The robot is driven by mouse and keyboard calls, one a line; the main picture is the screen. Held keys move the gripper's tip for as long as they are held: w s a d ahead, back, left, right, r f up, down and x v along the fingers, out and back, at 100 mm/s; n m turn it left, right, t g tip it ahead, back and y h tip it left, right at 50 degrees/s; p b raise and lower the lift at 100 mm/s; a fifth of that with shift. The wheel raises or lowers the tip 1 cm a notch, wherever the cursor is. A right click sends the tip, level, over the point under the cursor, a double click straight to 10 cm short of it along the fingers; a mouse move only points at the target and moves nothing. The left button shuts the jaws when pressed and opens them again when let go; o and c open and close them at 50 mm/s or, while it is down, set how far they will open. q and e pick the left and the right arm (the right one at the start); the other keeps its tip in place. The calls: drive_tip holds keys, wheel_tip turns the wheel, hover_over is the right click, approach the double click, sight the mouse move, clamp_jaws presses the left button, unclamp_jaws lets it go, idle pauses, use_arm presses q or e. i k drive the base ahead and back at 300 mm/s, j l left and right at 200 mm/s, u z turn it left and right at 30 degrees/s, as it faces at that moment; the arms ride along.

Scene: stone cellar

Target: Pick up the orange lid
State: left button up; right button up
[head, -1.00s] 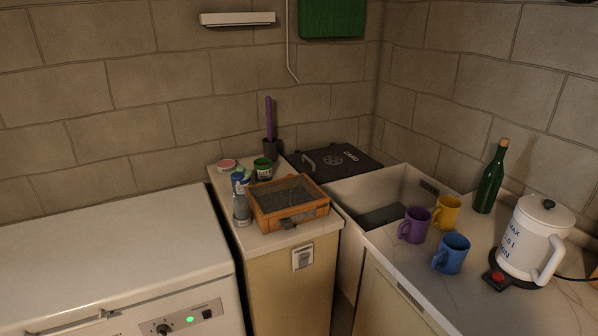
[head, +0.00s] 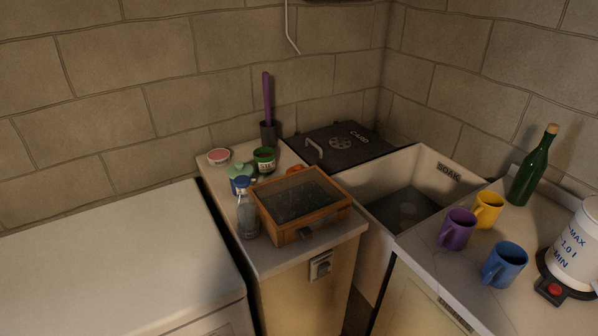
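An orange round thing, likely the orange lid (head: 295,170), lies on the counter of the small cabinet in the head view. It is just behind the wooden box with a glass top (head: 301,207), which hides part of it. A green tin (head: 264,161) stands to its left. Neither of my grippers shows in this view.
A purple-handled brush (head: 267,110) stands behind. A deep sink (head: 441,178) and mugs (head: 457,230) are to the right.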

sight(297, 167)
drive_tip(key=i+j+z, duration=0.1)
drive_tip(key=z, duration=0.4)
drive_tip(key=i+j+z, duration=0.2)
drive_tip(key=z, duration=0.25)
drive_tip(key=i+j+z, duration=0.1)
drive_tip(key=z, duration=0.4)
drive_tip(key=k+j, duration=0.05)
drive_tip(key=j, duration=0.05)
